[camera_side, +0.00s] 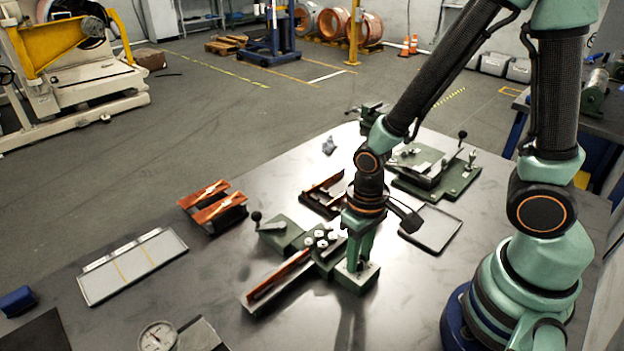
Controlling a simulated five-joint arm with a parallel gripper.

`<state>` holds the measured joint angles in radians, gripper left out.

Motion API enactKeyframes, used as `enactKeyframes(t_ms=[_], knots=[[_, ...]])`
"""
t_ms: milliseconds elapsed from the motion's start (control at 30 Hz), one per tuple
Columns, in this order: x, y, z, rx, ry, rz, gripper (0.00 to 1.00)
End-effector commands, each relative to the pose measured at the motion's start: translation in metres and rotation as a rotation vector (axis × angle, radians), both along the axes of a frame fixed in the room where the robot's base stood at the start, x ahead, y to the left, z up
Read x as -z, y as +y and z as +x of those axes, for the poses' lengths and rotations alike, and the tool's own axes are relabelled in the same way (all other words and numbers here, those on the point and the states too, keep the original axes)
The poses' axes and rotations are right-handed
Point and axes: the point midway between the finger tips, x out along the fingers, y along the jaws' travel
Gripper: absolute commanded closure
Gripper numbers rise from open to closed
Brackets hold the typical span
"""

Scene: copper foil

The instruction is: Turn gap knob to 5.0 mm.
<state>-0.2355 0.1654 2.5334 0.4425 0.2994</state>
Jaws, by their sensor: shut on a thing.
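A small green roller machine (283,235) stands in the middle of the table. It has a crank with a dark ball handle at its left and pale round rollers (322,238) at its centre. A rail with a copper-coloured strip (278,279) runs from it toward the lower left. A green block (368,278) sits at its right end. My gripper (357,265) points down over this block and is shut on the gap knob. The knob is mostly hidden by the fingers, and its setting cannot be read.
Copper pieces on a rack (213,206) stand at the left, near a pale flat tray (132,265). A dial gauge (158,337) is at the front edge. The table between is mostly clear.

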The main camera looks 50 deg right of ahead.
Motion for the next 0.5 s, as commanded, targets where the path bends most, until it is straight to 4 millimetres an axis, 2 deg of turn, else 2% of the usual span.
enactKeyframes(t_ms=[500], knots=[[-0.0006, 0.0001, 0.0001, -0.490, 0.001, 0.000, 1.00]])
